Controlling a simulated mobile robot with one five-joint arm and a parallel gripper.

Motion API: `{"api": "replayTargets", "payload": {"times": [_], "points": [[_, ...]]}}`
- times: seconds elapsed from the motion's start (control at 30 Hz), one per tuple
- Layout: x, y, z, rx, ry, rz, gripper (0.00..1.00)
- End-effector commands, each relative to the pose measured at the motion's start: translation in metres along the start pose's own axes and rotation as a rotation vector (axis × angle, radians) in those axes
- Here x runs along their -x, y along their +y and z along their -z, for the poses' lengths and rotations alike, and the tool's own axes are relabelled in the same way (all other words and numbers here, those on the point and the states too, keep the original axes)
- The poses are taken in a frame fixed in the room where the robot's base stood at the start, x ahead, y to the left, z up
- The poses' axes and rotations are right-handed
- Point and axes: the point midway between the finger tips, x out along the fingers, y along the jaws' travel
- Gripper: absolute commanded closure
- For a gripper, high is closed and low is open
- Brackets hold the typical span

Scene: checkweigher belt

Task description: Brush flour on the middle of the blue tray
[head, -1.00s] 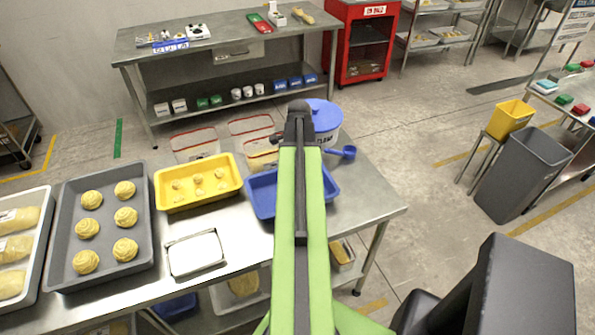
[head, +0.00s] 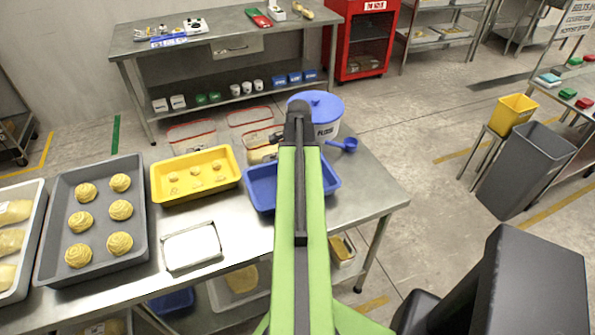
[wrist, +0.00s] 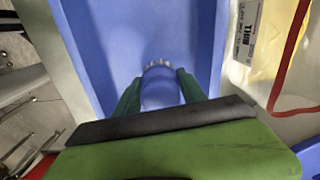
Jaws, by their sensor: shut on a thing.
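The blue tray (head: 329,177) lies on the steel table, partly hidden behind my green arm in the head view. The wrist view looks down into the same blue tray (wrist: 205,45). My gripper (wrist: 160,84) is shut on a brush with a blue handle (wrist: 159,92) and pale bristles (wrist: 158,64). The brush is over the inside of the tray; I cannot tell whether the bristles touch its floor. Faint pale patches show on the tray's floor, but I cannot tell whether they are flour. My gripper and brush are hidden in the head view.
A yellow tray (head: 157,188) with small dough pieces stands left of the blue tray. A shallow metal pan with white contents (head: 192,247) lies in front. A blue-lidded tub (head: 327,129) and blue scoop (head: 346,145) are behind. A grey dough tray (head: 142,240) is further left.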

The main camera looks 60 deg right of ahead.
Motion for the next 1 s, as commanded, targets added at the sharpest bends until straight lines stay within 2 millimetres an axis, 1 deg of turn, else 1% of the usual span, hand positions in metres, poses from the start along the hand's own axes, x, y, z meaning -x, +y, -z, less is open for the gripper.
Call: {"api": "replayTargets", "payload": {"times": [1.0], "points": [[-0.021, -0.001, -0.001, 0.002, 0.000, 0.000, 0.85]]}}
